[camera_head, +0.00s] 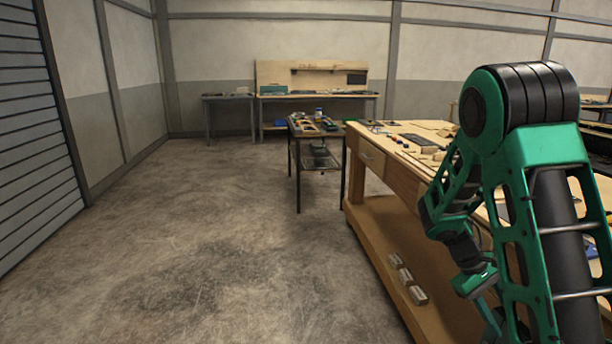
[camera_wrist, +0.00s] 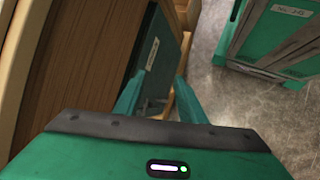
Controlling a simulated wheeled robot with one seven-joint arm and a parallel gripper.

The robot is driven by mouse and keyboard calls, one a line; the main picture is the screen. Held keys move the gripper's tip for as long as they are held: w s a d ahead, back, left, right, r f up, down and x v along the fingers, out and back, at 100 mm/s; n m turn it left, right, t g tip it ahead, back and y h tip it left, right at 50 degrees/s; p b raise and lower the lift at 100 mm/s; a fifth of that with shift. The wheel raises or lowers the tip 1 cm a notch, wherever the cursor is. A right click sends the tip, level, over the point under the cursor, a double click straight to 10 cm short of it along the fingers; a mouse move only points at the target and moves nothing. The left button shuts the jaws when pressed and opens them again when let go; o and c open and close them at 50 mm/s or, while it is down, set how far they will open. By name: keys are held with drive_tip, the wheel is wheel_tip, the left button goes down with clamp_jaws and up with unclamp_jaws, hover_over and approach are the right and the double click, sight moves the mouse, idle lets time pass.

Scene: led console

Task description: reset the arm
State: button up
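My green and black arm fills the right side of the head view, bent high at the elbow with its forearm reaching down in front of the wooden workbench (camera_head: 370,210). The wrist hangs low beside the bench's lower shelf; the fingertips cannot be made out there. In the wrist view my gripper (camera_wrist: 160,84) shows two green fingers set apart, so it is open. No object is clearly held between them. Wooden boards and a dark panel with a white label (camera_wrist: 152,54) lie close by on the left of the fingers.
Small blocks (camera_head: 405,275) lie on the bench's lower shelf. A dark cart (camera_head: 318,130) and a back bench (camera_head: 340,97) stand farther off. The floor left is clear.

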drive_tip(key=s+a+r+m+t+y, duration=0.2)
drive_tip(key=s+a+r+m+y, duration=0.1)
drive_tip(key=s, duration=0.7)
drive_tip(key=s+a+r+m+t+y, duration=0.2)
drive_tip(key=s+a+r+m, duration=0.3)
drive_tip(key=s+r, duration=0.5)
drive_tip(key=shift+s+a+r+t+y, duration=0.2)
drive_tip(key=shift+s+a+t+y, duration=0.3)
drive_tip(key=shift+a, duration=0.45)
drive_tip(key=shift+s, duration=0.1)
